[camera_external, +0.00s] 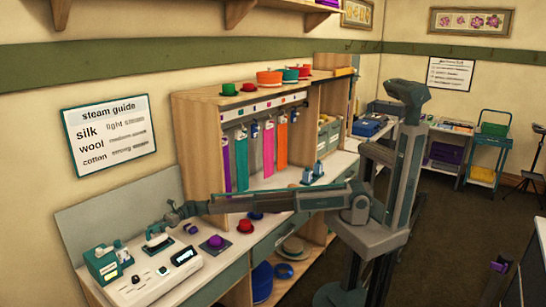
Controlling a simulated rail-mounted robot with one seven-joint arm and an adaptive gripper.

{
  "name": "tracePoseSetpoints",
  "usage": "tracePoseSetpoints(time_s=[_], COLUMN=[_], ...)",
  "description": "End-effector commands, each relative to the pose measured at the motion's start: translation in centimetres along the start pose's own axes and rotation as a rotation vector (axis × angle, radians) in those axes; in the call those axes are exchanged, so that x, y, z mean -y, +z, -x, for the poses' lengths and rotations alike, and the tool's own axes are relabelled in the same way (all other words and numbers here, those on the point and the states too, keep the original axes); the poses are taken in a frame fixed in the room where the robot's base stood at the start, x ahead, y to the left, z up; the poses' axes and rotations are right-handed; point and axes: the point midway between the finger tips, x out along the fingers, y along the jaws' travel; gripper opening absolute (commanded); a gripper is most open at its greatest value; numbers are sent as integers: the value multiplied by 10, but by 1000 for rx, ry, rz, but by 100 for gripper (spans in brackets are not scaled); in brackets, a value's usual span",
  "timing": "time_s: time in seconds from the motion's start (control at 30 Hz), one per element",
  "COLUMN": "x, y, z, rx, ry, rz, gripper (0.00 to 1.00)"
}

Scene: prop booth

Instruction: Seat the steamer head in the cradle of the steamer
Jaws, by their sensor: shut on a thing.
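The steamer (140,288) is a white base unit at the front left end of the counter, with a teal tank (103,265) on its left and a small dark display. The steamer head (157,241) is a small pale piece with a dark handle, at the rear edge of the base. My gripper (161,228) reaches in from the right and is shut on the steamer head. The cradle cannot be made out clearly. At this size I cannot tell whether the head touches the base or hangs above it.
A purple knob-like item on a dark pad (215,242) and a red item (245,226) stand right of the steamer. A backboard (110,215) rises behind it. The wooden cabinet (200,140) with hanging coloured strips stands further right, behind my arm.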

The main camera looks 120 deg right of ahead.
Motion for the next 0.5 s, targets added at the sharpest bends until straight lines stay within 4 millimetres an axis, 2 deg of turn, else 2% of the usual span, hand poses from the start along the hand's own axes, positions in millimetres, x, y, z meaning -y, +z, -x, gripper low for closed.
tracePoseSetpoints(time_s=[0.5], x=[0], y=[-4], z=[0], rx=[2], ry=[0], rz=[-1], gripper=[0])
